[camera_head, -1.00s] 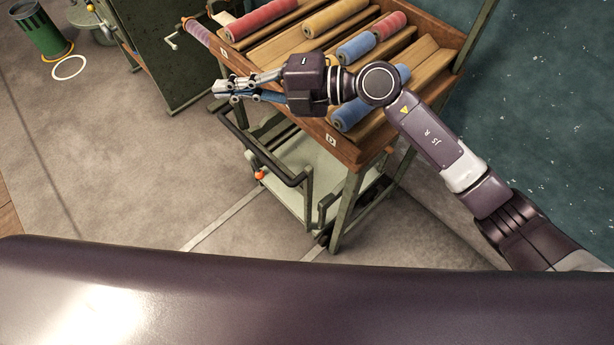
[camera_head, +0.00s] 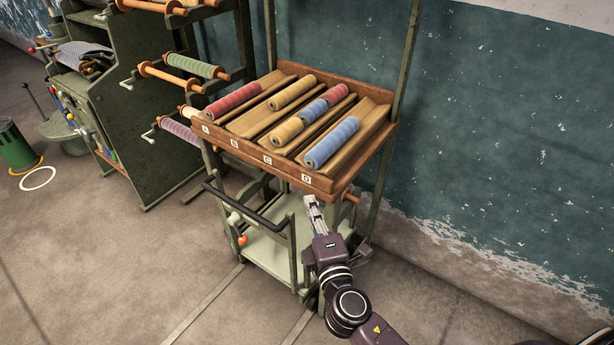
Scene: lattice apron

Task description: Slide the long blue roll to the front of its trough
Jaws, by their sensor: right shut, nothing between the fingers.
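The long blue roll (camera_head: 332,143) lies in trough D (camera_head: 372,117), the rightmost trough of the sloping wooden rack (camera_head: 245,152). Its near end is close to the rack's front board, by the D label; whether it touches the board I cannot tell. Bare wood shows behind its far end. My right gripper (camera_head: 313,207) is shut and empty. It is in front of the rack and appears lower than the front board in the picture, apart from the roll, with its fingers pointing away from me. My left gripper is not in view.
Trough A holds a red roll (camera_head: 232,101), and B a yellow roll (camera_head: 292,92) toward the back. Trough C holds short yellow (camera_head: 286,131), blue (camera_head: 313,111) and red (camera_head: 335,94) rolls. A green machine (camera_head: 140,120) stands left; a teal wall (camera_head: 470,130) is behind.

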